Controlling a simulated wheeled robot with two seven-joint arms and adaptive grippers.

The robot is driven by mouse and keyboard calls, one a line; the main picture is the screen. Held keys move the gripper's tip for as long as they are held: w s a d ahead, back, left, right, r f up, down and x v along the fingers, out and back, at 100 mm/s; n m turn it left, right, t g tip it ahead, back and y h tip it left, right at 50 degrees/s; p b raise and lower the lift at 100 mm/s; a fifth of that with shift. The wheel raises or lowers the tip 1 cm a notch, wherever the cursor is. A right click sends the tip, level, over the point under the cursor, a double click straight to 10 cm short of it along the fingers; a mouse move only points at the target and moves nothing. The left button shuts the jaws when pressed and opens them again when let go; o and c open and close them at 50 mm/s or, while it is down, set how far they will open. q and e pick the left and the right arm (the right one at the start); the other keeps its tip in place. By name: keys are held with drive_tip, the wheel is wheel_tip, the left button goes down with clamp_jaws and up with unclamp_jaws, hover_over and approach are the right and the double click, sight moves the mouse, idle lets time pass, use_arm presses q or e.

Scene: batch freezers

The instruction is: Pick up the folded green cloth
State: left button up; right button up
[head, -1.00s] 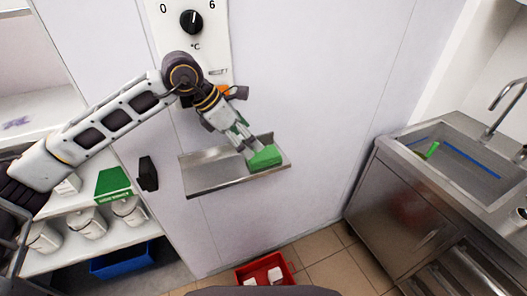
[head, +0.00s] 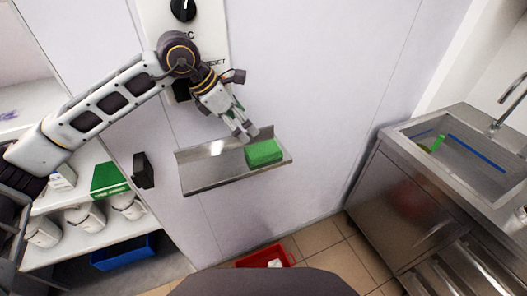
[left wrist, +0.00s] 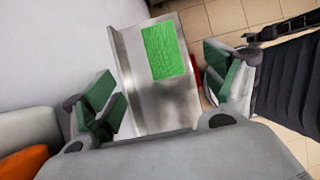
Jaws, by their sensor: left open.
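The folded green cloth (head: 263,152) lies on the right part of a small metal shelf (head: 212,177) on the white wall panel. My left gripper (head: 246,134) is just above and left of the cloth in the head view, apart from it. In the left wrist view the cloth (left wrist: 165,52) lies flat on the metal shelf (left wrist: 165,110), beyond the fingers. The two green-padded fingers of the left gripper (left wrist: 172,88) are spread wide with nothing between them. My right gripper is not in view.
A control panel with a black dial (head: 183,9) is above the shelf. A steel sink (head: 465,165) stands at the right. A rack at the left holds a green box (head: 108,180), white containers and a blue bin (head: 123,252). A red crate (head: 265,256) is on the floor.

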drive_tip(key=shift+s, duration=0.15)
use_arm(q)
drive_tip(key=p, duration=0.1)
hover_over(254, 150)
drive_tip(key=f, duration=0.5)
drive_tip(key=shift+s+a, duration=0.1)
drive_tip(key=shift+s, duration=0.1)
drive_tip(key=shift+w+f, duration=0.1)
drive_tip(key=shift+f, duration=0.4)
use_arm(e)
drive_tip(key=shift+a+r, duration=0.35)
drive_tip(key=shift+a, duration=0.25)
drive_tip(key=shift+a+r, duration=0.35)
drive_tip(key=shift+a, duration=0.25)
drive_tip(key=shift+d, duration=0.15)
